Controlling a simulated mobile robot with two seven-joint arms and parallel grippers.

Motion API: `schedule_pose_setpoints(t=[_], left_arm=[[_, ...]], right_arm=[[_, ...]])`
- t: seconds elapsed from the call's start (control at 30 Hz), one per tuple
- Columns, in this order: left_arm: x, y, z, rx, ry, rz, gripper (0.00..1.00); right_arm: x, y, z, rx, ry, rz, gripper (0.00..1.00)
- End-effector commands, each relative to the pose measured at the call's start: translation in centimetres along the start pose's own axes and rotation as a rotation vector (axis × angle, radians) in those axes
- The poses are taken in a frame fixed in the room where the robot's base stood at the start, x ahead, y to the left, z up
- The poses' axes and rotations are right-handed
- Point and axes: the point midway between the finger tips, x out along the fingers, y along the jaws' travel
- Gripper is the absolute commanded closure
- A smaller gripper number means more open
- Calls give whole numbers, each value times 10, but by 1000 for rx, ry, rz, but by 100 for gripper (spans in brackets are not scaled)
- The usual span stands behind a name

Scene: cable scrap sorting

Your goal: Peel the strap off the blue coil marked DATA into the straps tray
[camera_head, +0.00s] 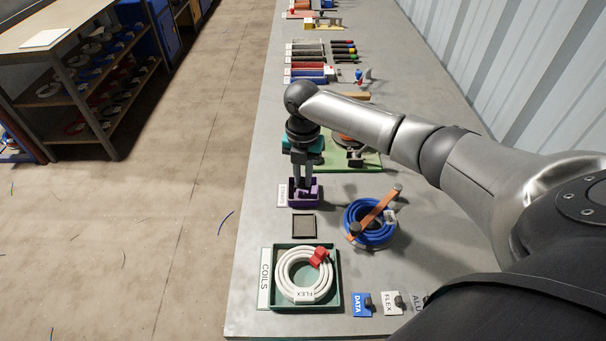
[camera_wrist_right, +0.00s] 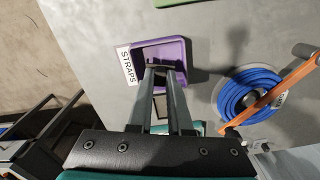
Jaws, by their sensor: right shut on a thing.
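The blue coil (camera_head: 355,213) lies on the bench to the right of the purple straps tray (camera_head: 317,195), with an orange bar (camera_head: 374,212) across it. A white tag sits on the coil; its writing is unreadable. My right gripper (camera_head: 303,186) points down at the straps tray. In the right wrist view its fingertips (camera_wrist_right: 160,70) are close together over the tray (camera_wrist_right: 179,44), with a small dark piece (camera_wrist_right: 152,67) between them, probably the strap. Whether this piece touches the tray floor I cannot tell. The blue coil (camera_wrist_right: 228,100) also shows there, apart from the gripper. My left gripper is out of view.
A green coils tray (camera_head: 336,290) holds a white FLEX coil (camera_head: 284,277) with a red clip. A small dark square (camera_head: 304,225) lies between the trays. Cards marked DATA (camera_head: 361,304) and FLEX (camera_head: 391,302) stand at the front. A green board (camera_head: 368,162) lies behind the gripper.

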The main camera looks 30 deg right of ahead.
Motion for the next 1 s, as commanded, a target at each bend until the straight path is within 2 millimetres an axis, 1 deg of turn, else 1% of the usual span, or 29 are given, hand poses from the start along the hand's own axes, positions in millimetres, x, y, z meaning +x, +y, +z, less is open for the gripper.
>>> schedule_pose_setpoints(t=[0.27,0.7,1.0], left_arm=[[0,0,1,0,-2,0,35],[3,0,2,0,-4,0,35],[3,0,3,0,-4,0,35]], right_arm=[[1,0,0,0,1,0,100],[12,-1,0,0,0,-1,100],[12,0,0,0,0,-1,100]])
